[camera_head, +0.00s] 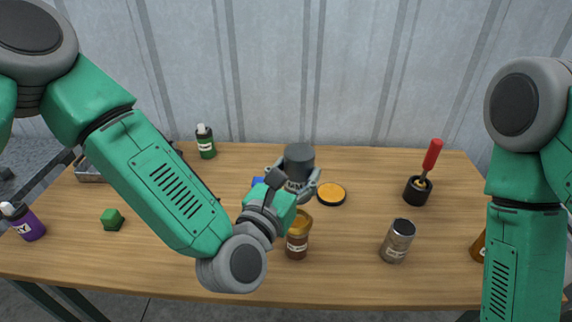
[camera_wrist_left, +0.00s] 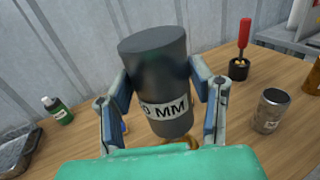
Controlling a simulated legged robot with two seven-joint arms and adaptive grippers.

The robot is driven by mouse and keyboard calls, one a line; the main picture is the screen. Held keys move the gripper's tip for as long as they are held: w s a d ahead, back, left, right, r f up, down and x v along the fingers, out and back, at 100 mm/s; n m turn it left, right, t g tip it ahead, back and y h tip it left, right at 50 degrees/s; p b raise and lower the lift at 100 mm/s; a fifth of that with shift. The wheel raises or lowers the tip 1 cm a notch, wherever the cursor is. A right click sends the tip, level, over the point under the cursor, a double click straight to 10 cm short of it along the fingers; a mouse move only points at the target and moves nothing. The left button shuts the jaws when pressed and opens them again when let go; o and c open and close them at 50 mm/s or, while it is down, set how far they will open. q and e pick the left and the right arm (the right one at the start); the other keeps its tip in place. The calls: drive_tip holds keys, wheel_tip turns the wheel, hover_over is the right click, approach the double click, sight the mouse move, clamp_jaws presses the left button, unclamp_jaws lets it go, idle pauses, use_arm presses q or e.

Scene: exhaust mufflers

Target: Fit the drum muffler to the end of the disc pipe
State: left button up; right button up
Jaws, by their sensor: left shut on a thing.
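A dark grey cylinder (camera_head: 299,160), which looks like the drum muffler, is held upright in my left gripper (camera_head: 298,188), above the table. In the left wrist view the cylinder (camera_wrist_left: 155,65) carries a white label ending in "0 MM". The fingers of my left gripper (camera_wrist_left: 164,103) are shut on its two sides. I cannot clearly pick out the disc pipe. A round orange-topped black disc (camera_head: 331,193) lies on the table just right of the gripper. My right gripper is out of view.
A brown jar (camera_head: 297,240) stands just in front of the left gripper. A metal can (camera_head: 397,240) and a black pot (camera_head: 417,191) with a red-handled tool stand to the right. A green bottle (camera_head: 206,143) is at the back, a green block (camera_head: 112,219) at left.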

use_arm(q)
drive_tip(key=shift+d+f+b, duration=0.3)
drive_tip(key=shift+f+b, duration=0.05)
drive_tip(key=shift+f, duration=0.2)
drive_tip(key=shift+d+f+b, duration=0.2)
drive_tip(key=shift+f+b, duration=0.3)
drive_tip(key=shift+f, duration=0.25)
drive_tip(key=shift+a+f+b, duration=0.2)
drive_tip(key=shift+f+b, duration=0.35)
drive_tip(key=shift+f, duration=0.3)
drive_tip(key=shift+a+f+b, duration=0.25)
drive_tip(key=shift+f+b, duration=0.2)
drive_tip(key=shift+f, duration=0.3)
drive_tip(key=shift+d, duration=0.3)
drive_tip(key=shift+a, duration=0.4)
drive_tip(key=shift+d+b, duration=0.3)
drive_tip(key=shift+f+b, duration=0.75)
